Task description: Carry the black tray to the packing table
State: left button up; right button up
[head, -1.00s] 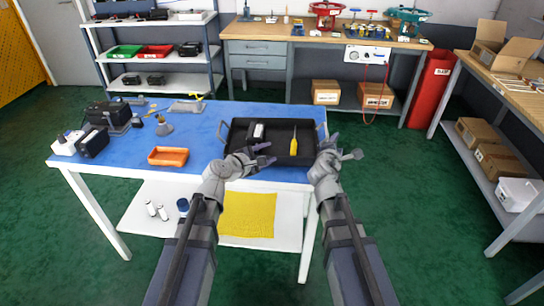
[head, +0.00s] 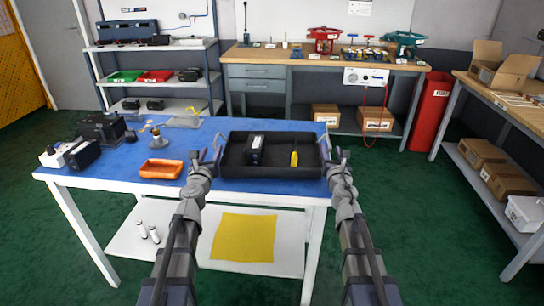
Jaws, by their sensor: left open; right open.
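The black tray (head: 272,172) lies on the blue-topped table (head: 120,167) near its front right corner. A black boxy device with a white label (head: 255,150) and a yellow-handled tool (head: 294,159) are in the tray. My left gripper (head: 208,156) is open at the tray's left end, close to its handle. My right gripper (head: 336,156) is open at the tray's right end, close to the other handle. I cannot tell whether either gripper touches the tray.
An orange bin (head: 161,169) and black devices (head: 84,153) stand on the blue table's left part. Green floor (head: 415,200) lies clear between the blue and right tables.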

aim_at(214, 144)
pick_arm(q)
jog(key=w, duration=0.7)
jog(key=shift+d, duration=0.15)
pick_arm(e)
jog(key=w, duration=0.7)
jog(key=shift+d, duration=0.1)
pick_arm(q)
grip_shut()
pick_arm(e)
grip_shut()
pick_arm(q)
jog(key=shift+a, duration=0.3)
pick_arm(e)
jog(key=shift+d, duration=0.2)
